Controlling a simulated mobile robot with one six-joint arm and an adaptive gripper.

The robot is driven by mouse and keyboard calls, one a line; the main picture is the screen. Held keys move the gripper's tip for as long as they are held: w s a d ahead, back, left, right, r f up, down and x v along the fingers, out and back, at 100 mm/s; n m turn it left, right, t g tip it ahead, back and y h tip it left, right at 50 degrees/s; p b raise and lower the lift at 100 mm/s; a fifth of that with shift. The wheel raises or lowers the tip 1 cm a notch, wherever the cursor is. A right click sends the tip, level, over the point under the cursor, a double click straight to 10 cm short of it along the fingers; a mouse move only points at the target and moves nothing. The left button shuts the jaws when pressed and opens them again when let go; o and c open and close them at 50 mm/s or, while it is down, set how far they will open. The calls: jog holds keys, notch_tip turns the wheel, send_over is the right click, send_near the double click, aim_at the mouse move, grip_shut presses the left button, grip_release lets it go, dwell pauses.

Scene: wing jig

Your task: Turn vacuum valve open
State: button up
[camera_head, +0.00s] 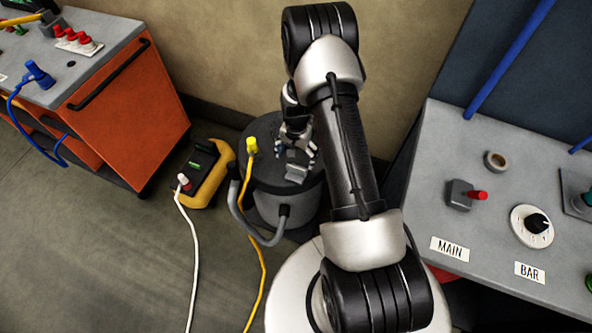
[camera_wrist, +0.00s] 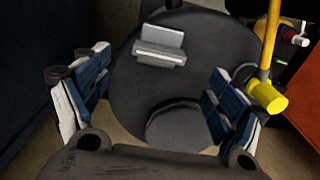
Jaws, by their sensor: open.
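My gripper (camera_head: 298,148) hangs over the round dark drum of a vacuum unit (camera_head: 287,208), its fingers open and apart with nothing between them. The wrist view shows both blue-padded fingers of my gripper (camera_wrist: 155,100) spread over the drum's dark lid (camera_wrist: 140,90). A small grey hinged-looking piece (camera_wrist: 160,45) stands on the lid beyond the fingertips; the head view shows it too, below my gripper (camera_head: 297,171). I cannot tell which part is the vacuum valve.
A yellow plug (camera_head: 252,146) with a yellow cable is at the drum's left edge. A yellow-black unit (camera_head: 203,172) with a white cable stands on the floor. An orange cabinet (camera_head: 135,117) is at left. The right bench holds a black-knobbed BAR dial (camera_head: 532,226) and a tape roll (camera_head: 496,161).

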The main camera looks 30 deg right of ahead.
aim_at(296, 169)
notch_tip(296, 169, down, 9)
jog(key=shift+r+b, duration=0.1)
jog(key=shift+b, duration=0.8)
jog(key=shift+c, duration=0.4)
jog(key=c, duration=1)
